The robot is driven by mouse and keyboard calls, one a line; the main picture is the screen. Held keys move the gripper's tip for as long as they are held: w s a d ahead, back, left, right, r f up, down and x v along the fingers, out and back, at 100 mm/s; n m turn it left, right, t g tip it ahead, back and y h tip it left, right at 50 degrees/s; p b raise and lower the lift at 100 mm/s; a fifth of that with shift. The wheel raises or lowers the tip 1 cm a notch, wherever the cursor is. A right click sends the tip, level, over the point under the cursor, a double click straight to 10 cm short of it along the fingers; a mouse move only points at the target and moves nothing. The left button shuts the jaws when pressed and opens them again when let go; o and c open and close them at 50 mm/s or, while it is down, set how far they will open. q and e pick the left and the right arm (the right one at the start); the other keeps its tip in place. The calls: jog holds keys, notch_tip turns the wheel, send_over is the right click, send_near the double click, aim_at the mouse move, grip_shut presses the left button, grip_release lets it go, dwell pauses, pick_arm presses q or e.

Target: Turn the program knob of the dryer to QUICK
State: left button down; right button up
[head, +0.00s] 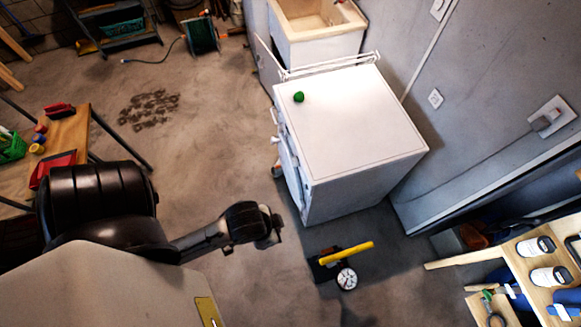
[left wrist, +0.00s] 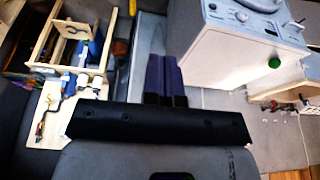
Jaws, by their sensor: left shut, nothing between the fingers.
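The white dryer (head: 350,125) stands right of centre in the head view, seen mostly from above, its front turned left and steeply foreshortened. In the left wrist view the dryer (left wrist: 230,65) is tilted at the upper right. Small round controls (left wrist: 241,16) show on its panel; I cannot tell which is the program knob or read any marking. My left gripper (head: 274,232) is below and left of the dryer's near corner, apart from it. Its dark fingers (left wrist: 166,82) are shut and empty in the left wrist view. My right gripper is in neither view.
A green round object (head: 299,97) lies on the dryer top. A yellow-handled item (head: 345,250) and a white round item (head: 347,279) are on the floor near the gripper. A wooden shelf (head: 520,262) stands right, a workbench (head: 70,135) left. Floor left of the dryer is mostly clear.

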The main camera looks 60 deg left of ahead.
pick_arm(q)
jog(key=shift+w+a+r, duration=0.1)
jog(key=shift+w+a, duration=0.05)
jog(key=shift+a, duration=0.6)
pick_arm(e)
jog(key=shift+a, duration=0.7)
pick_arm(q)
jog(key=c, duration=1.8)
grip_release()
jog(key=shift+c, duration=0.2)
